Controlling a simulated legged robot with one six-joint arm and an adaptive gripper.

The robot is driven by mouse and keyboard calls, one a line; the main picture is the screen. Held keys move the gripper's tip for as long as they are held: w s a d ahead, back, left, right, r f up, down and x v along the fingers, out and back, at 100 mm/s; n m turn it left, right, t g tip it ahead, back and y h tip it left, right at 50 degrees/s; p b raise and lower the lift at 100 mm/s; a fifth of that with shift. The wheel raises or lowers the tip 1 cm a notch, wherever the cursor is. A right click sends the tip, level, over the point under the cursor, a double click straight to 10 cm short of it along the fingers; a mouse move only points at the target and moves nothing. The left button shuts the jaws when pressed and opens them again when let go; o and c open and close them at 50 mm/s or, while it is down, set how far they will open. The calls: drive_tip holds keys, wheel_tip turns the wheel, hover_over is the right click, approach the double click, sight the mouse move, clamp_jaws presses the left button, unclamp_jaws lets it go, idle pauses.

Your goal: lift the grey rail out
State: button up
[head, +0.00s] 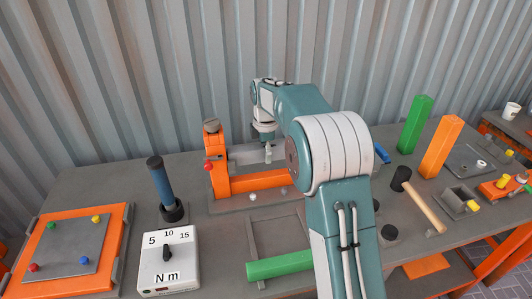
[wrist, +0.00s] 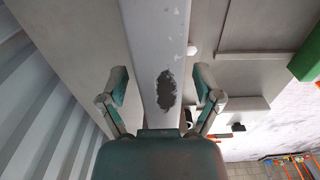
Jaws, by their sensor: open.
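The grey rail (head: 243,154) lies behind an orange beam (head: 262,180) in the fixture at the middle of the bench. In the wrist view the rail (wrist: 152,30) runs from the top edge down towards my gripper, with a dark worn patch on its face. My gripper (head: 268,156) points down over the rail. In the wrist view my gripper (wrist: 160,80) is open, with one finger to each side of the rail and a visible gap on both sides. The right part of the rail is hidden by my arm in the head view.
An orange post (head: 217,150) with a red knob stands at the rail's left end. A blue-handled tool (head: 161,182) and a torque box (head: 168,262) are left; a green bar (head: 279,265) lies in front. Green (head: 415,122) and orange (head: 441,146) posts and a mallet (head: 421,203) are right.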

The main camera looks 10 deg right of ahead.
drive_tip(key=shift+a+f, duration=0.3)
drive_tip(key=shift+a, duration=0.05)
drive_tip(key=shift+d, duration=0.4)
clamp_jaws()
drive_tip(key=shift+a, duration=0.15)
drive_tip(key=shift+r, duration=0.2)
drive_tip(key=shift+a+r, duration=0.1)
drive_tip(key=shift+r, duration=0.3)
wheel_tip(320, 180, up, 17)
